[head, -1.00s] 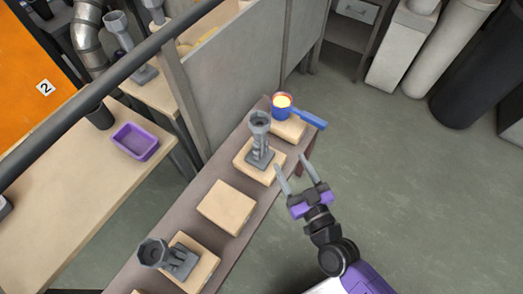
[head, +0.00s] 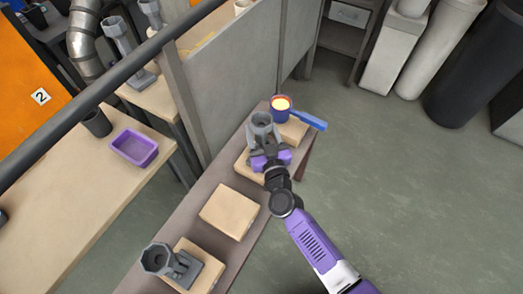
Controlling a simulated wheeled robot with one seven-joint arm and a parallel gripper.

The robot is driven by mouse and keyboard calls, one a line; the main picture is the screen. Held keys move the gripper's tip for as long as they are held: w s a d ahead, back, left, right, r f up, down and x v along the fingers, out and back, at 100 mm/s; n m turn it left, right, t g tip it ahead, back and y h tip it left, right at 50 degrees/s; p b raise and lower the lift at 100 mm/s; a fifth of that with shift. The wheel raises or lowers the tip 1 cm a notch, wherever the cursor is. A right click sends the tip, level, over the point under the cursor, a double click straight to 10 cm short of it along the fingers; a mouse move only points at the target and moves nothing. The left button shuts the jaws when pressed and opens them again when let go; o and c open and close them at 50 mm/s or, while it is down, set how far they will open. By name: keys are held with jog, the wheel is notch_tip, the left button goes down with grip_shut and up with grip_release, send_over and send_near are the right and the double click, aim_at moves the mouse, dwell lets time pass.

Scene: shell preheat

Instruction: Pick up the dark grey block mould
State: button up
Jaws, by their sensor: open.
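A grey mould with a funnel-like cup on top (head: 261,121) stands upright on a wooden block on the narrow bench. My gripper (head: 265,142) is at this mould, open, with its fingers either side of the part below the cup. The gripper hides most of the mould's lower body, and I cannot tell whether the fingers touch it. A second grey mould (head: 172,262), with a wide faceted cup, sits on another wooden block at the lower left. Both look grey, and I cannot tell for sure which is the dark grey block mould.
A blue long-handled ladle (head: 307,119) with glowing contents sits on a block just behind the upright mould. An empty wooden block (head: 230,211) lies between the moulds. A grey partition (head: 235,75) rises behind the bench. A purple tray (head: 134,148) is on the left table.

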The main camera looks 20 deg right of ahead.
jog(key=shift+w+d, duration=0.2)
jog(key=shift+w, duration=1)
grip_shut()
jog(key=shift+r, duration=0.1)
dwell(0.4)
